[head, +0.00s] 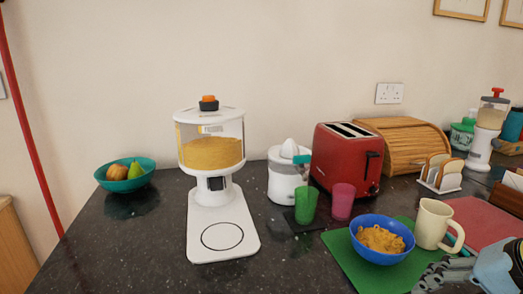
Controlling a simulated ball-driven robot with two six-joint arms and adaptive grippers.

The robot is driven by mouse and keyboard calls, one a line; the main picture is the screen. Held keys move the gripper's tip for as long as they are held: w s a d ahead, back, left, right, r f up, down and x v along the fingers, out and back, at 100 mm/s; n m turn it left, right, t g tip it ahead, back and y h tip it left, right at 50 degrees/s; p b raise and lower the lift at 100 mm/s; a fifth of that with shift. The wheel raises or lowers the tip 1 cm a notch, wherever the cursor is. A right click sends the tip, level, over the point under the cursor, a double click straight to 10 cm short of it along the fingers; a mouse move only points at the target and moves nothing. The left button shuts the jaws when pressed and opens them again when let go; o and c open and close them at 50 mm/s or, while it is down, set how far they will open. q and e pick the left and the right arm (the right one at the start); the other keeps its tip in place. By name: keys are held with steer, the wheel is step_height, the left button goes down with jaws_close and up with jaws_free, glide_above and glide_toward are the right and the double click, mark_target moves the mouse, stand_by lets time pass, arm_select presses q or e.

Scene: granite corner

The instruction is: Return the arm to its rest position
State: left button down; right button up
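Part of my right arm, with what looks like its gripper (440,273), shows at the bottom right corner. It is grey and cut off by the picture's edge. It is in front of the cream mug (433,222) and over the right end of the green mat (345,268). Its fingertips cannot be made out clearly, so I cannot tell whether it is open or shut. My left arm and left gripper are not in view.
A blue bowl of pasta (368,256) sits on the green mat. A white cereal dispenser (212,200), green cup (305,206), pink cup (342,203), white juicer (283,187) and red toaster (340,160) stand behind. A teal fruit bowl (146,177) is left. The counter's front left is clear.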

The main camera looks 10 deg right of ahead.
steer(key=s+a+f+n+g+h, duration=0.1)
steer(key=s+a+f+n, duration=0.15)
steer(key=s+n, duration=0.3)
steer(key=s+a+f+n+g+h, duration=0.1)
steer(key=s+f+n+g+h, duration=0.15)
steer(key=s+n, duration=0.35)
step_height(320, 180, down, 33)
steer(key=s+d+b, duration=0.3)
steer(key=b, duration=0.2)
steer(key=s+f+g+b, duration=0.1)
steer(key=s+f+b, duration=0.2)
steer(key=s+f, duration=1.3)
steer(key=shift+s+d+f+g+y, duration=0.15)
steer(key=shift+s+f+g+y, duration=0.2)
steer(key=shift+f+y, duration=0.1)
steer(key=shift+n, duration=0.25)
